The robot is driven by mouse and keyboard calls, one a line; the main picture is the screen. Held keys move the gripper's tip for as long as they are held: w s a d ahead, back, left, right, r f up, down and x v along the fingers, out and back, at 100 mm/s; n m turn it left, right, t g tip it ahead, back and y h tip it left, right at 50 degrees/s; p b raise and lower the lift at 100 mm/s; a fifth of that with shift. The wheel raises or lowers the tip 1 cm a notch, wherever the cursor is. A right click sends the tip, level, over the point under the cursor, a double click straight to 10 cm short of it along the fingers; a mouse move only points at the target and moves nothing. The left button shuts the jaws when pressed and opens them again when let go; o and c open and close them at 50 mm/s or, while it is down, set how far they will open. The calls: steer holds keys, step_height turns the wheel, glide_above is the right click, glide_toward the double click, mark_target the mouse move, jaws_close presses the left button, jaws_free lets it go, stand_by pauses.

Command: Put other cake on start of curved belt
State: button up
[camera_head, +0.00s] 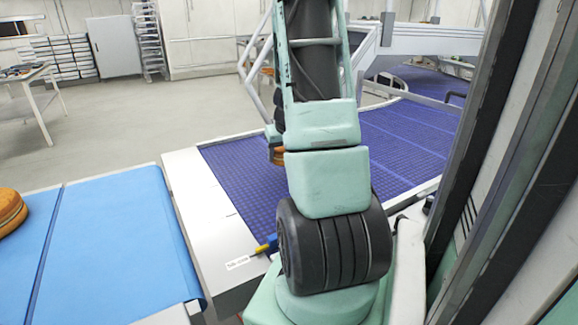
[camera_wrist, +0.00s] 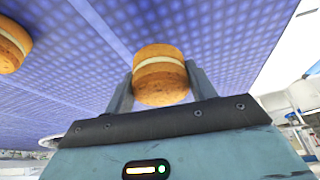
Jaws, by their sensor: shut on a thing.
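In the wrist view my gripper (camera_wrist: 160,78) is shut on a round layer cake (camera_wrist: 161,66) with a pale cream band, its fingers on either side. Behind it is the purple-blue meshed surface of the curved belt (camera_wrist: 235,35); I cannot tell whether the held cake touches it. Another similar cake (camera_wrist: 12,45) shows at the upper left against that surface. In the head view the curved belt (camera_head: 405,135) lies beyond my arm, which hides my gripper. A bit of orange cake (camera_head: 277,156) shows beside the arm; I cannot tell which cake it is.
A light blue straight belt (camera_head: 115,250) is at the lower left in the head view, with a large round cake (camera_head: 10,212) at the left edge. A white border (camera_head: 205,215) edges the curved belt. A dark-framed panel (camera_head: 490,160) stands close on the right. A white table (camera_head: 35,90) stands far left.

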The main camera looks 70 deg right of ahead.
steer(key=shift+f+b, duration=0.45)
steer(key=shift+f, duration=1.7)
steer(key=shift+f, duration=0.15)
steer(key=o, duration=0.7)
steer(key=shift+r, duration=0.3)
steer(key=p+v, duration=0.2)
steer(key=v, duration=1)
